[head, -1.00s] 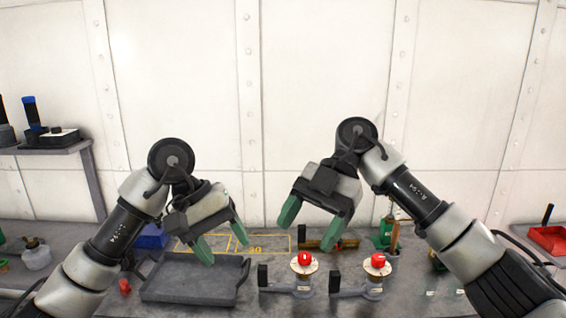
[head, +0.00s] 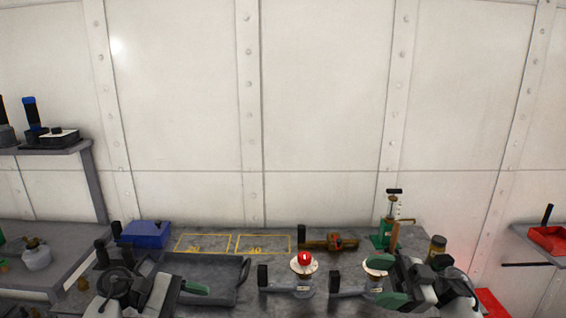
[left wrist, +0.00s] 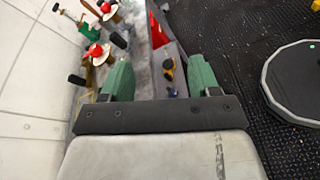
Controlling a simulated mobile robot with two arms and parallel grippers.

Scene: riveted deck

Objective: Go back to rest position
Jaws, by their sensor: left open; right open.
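My left gripper (head: 190,287) is low at the bottom left of the head view, over the left side of the grey tray; one green finger shows clearly. In the left wrist view my left gripper (left wrist: 160,66) has its two green fingers wide apart with nothing between them. My right gripper (head: 388,286) is low at the bottom right, its green fingers apart, and no held object shows.
On the bench stand the grey tray (head: 243,270), a blue box (head: 145,235), a dial device with a red knob (head: 304,259), a brass-coloured fitting (head: 335,242) and a green pump-like tool (head: 386,232). A shelf (head: 50,148) is at left. The space above the bench is clear.

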